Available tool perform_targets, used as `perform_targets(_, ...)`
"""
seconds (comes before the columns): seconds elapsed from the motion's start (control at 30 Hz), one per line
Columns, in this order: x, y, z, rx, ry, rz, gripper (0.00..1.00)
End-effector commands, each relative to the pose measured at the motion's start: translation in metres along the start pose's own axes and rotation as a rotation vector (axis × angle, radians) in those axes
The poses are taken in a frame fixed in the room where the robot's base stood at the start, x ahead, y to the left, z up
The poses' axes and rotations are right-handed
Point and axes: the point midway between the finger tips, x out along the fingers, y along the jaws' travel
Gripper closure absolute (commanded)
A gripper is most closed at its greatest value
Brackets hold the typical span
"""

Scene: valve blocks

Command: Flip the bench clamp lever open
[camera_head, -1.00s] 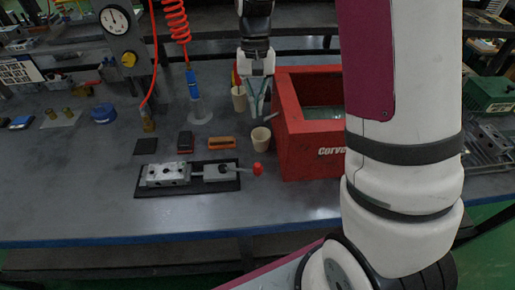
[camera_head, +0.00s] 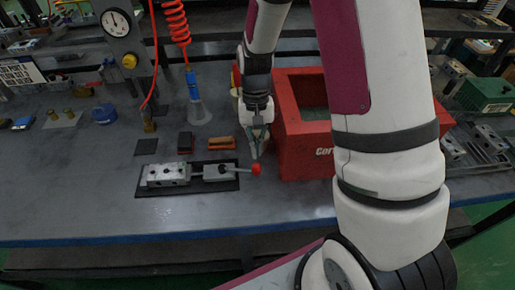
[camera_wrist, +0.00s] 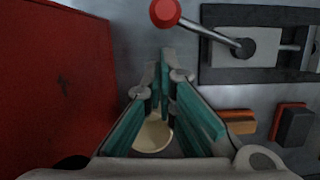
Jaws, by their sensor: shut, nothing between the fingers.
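The bench clamp (camera_head: 221,172) lies on a black plate on the bench. Its lever (camera_head: 240,169) ends in a red knob (camera_head: 256,169) and points right, toward the red box. The valve block (camera_head: 167,175) sits at the clamp's left. In the wrist view the red knob (camera_wrist: 165,12) is at the top middle, with the lever (camera_wrist: 208,32) running right to its pivot. My gripper (camera_head: 257,150) is shut and empty, pointing down just behind the knob in the head view. Its teal fingers (camera_wrist: 164,85) show in the wrist view, apart from the knob.
A red box (camera_head: 305,165) stands close at the right; its wall (camera_wrist: 55,75) fills the left of the wrist view. A beige cup (camera_wrist: 152,135) is beneath my fingers. Orange (camera_head: 221,143) and dark red (camera_head: 185,142) blocks lie behind the clamp. The bench front is clear.

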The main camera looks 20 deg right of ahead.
Motion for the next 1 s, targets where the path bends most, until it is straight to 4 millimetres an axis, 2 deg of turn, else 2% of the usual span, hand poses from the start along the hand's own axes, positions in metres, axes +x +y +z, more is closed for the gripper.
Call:
perform_targets(0.2, 0.0032, -0.0001, 0.0111, 0.000, -0.001, 0.000, 1.00)
perform_targets(1.0, 0.0039, -0.0006, 0.0147, 0.071, -0.001, -0.017, 1.00)
